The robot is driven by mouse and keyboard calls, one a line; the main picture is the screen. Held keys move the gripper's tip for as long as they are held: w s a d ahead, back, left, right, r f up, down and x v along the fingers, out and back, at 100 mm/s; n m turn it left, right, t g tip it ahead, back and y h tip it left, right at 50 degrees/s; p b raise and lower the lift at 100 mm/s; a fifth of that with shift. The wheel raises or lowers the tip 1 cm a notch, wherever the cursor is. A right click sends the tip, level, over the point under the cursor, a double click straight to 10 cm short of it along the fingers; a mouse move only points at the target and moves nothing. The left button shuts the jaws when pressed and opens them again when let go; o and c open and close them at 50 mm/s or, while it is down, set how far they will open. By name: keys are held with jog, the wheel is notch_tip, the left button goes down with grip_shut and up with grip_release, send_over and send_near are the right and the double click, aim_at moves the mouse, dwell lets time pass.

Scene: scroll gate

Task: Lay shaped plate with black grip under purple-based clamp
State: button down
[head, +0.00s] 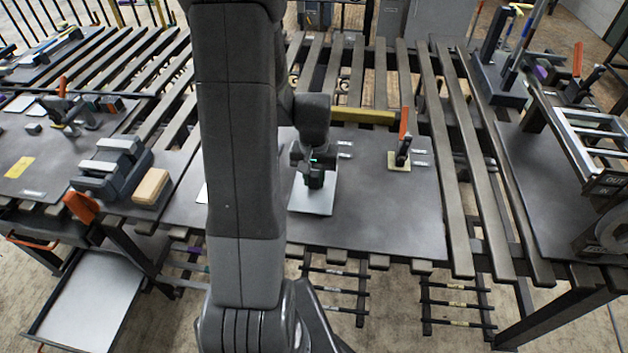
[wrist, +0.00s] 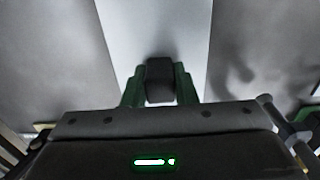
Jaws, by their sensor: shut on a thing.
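The light grey plate (head: 312,200) is on or just above the dark worktop, under my gripper (head: 316,180); I cannot tell if it touches. Its outline is partly covered by the gripper. In the wrist view the pale plate (wrist: 150,28) runs away from me, and its black grip (wrist: 160,76) stands between the green fingers of my gripper (wrist: 160,88), which are shut on it. A clamp (head: 403,148) with an orange handle and a yellowish base stands to the right. I make out no clamp with a clearly purple base; my arm hides part of the worktop.
The dark worktop (head: 385,220) is clear in front of the yellow-based clamp. A yellow bar (head: 362,116) lies along its back edge. Grey blocks (head: 112,170) and a wooden block (head: 151,188) are at left. A metal frame (head: 590,140) stands on the right table.

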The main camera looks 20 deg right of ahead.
aim_at(314, 174)
jog(key=shift+f, duration=0.8)
jog(key=shift+f, duration=0.1)
jog(key=shift+f, duration=0.1)
jog(key=c, duration=1.2)
grip_release()
jog(key=shift+o, duration=0.2)
notch_tip(314, 174, up, 12)
jog(key=shift+r+b, duration=0.25)
jog(key=shift+b, duration=0.1)
